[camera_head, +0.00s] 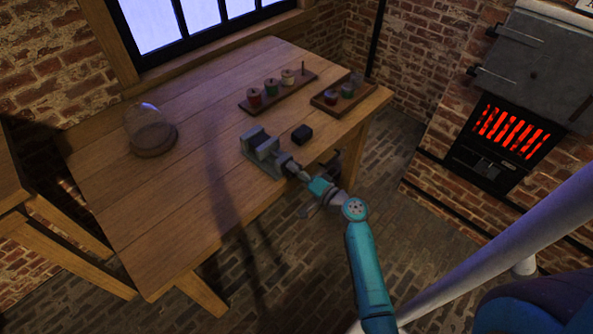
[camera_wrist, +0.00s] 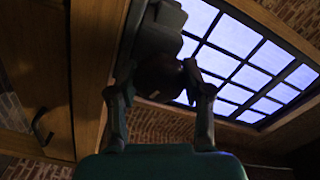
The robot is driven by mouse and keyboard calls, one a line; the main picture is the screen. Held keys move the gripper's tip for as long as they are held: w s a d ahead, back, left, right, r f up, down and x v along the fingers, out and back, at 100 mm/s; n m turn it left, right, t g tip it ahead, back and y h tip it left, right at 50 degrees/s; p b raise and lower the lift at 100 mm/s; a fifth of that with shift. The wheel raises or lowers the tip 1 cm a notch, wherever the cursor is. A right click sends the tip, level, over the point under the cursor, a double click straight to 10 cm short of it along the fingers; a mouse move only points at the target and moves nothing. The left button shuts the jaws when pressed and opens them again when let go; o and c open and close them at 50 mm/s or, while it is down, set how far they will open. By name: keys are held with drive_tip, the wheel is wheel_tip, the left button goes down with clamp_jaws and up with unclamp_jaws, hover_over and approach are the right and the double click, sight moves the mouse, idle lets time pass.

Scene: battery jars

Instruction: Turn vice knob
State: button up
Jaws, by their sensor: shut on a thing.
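The grey bench vice (camera_head: 262,148) sits near the front right edge of the wooden table. In the wrist view its dark body (camera_wrist: 160,32) rises above my gripper. My gripper (camera_head: 293,170) is at the front end of the vice, at the table's edge. In the wrist view my gripper (camera_wrist: 160,82) has one finger on either side of the dark round vice knob (camera_wrist: 160,76) and is shut on it. The knob is in deep shadow, so its turn angle cannot be told.
Racks with coloured jars, one long (camera_head: 268,98) and one short (camera_head: 328,101), stand behind. A glass dome (camera_head: 150,130) stands at left on the wooden table (camera_head: 165,215). A glowing furnace (camera_head: 510,135) is at right.

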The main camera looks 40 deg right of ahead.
drive_tip(key=m, duration=0.4)
drive_tip(key=shift+m, duration=0.3)
drive_tip(key=m, duration=0.4)
drive_tip(key=shift+m, duration=0.3)
drive_tip(key=m, duration=0.4)
drive_tip(key=shift+m, duration=0.3)
drive_tip(key=m, duration=0.3)
drive_tip(key=shift+m, duration=0.3)
drive_tip(key=m, duration=0.4)
drive_tip(key=shift+m, duration=0.3)
drive_tip(key=m, duration=0.3)
drive_tip(key=shift+m, duration=0.3)
drive_tip(key=m, duration=0.4)
drive_tip(key=shift+f, duration=0.1)
drive_tip(key=shift+m, duration=1.8)
